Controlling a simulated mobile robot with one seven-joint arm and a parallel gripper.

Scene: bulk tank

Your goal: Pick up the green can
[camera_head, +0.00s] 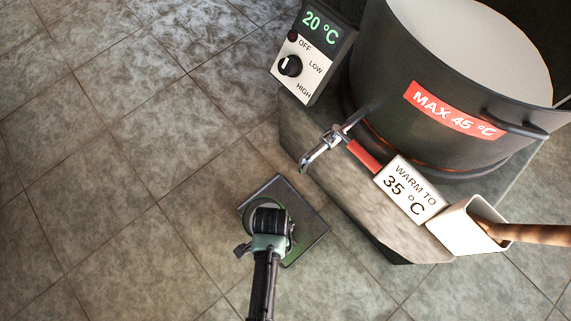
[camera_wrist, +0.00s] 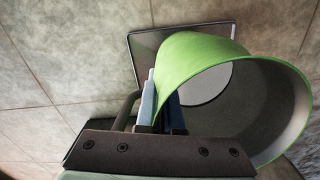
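The green can (camera_wrist: 195,56) is large in the wrist view, with its round mouth towards the right and a grey inside. My gripper (camera_wrist: 163,102) has its fingers close together, with the can's near wall between them, one finger inside and one outside. In the head view my gripper (camera_head: 268,222) is over the dark square plate (camera_head: 314,223) and hides most of the can; part of the rim shows around it. Whether the can touches the plate is hard to tell.
Upper right stands a dark pot (camera_head: 400,60) with a tap (camera_head: 322,148), on a stone-like block (camera_head: 330,190). A control box (camera_head: 315,50) reads 20 °C. A sign (camera_head: 411,190) and a white holder (camera_head: 466,232) with a wooden handle are near. Tiled floor is free on the left.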

